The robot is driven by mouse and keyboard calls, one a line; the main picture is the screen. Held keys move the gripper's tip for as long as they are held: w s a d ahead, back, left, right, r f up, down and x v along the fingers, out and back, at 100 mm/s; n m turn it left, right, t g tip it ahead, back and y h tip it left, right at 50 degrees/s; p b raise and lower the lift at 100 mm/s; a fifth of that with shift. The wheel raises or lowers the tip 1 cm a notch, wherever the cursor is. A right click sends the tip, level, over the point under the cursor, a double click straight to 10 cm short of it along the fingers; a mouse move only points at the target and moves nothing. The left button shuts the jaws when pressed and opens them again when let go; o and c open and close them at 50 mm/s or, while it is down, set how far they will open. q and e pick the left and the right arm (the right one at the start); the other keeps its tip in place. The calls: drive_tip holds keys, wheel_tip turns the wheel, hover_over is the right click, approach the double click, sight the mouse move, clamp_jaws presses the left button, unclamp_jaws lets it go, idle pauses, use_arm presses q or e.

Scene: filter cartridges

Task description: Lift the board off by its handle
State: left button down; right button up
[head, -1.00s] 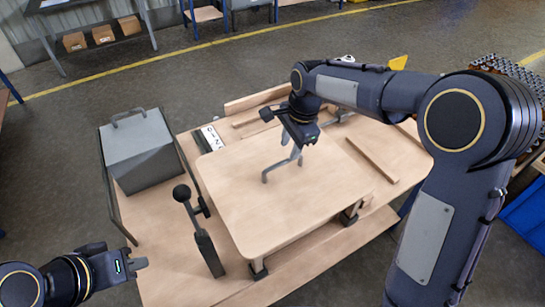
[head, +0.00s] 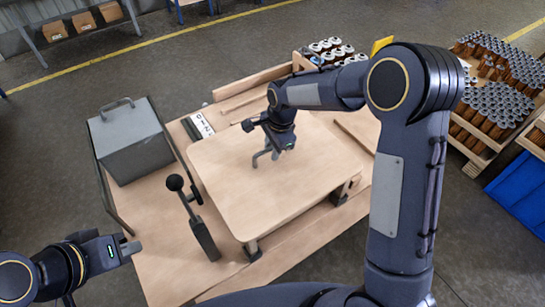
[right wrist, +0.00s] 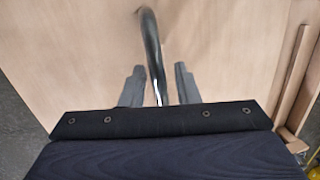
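The board (head: 270,195) is a pale wooden panel with rounded corners, lying flat above the bench on dark supports. Its grey bar handle (head: 258,158) stands up near the middle, partly hidden by my right gripper (head: 278,148). In the right wrist view the handle (right wrist: 151,45) runs between the two fingers of my right gripper (right wrist: 159,85). The fingers are apart, with a gap on each side of the handle. My left gripper (head: 130,247) is at the lower left, off the board and empty; its finger gap is too small to judge.
A grey box with a handle (head: 128,140) stands left of the board. A black-knobbed lever (head: 190,205) rises close to the board's left edge. Wooden strips (head: 250,84) lie behind it. Crates of cartridges (head: 490,110) and a blue bin (head: 520,190) are at the right.

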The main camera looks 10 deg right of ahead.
clamp_jaws()
idle(1.2)
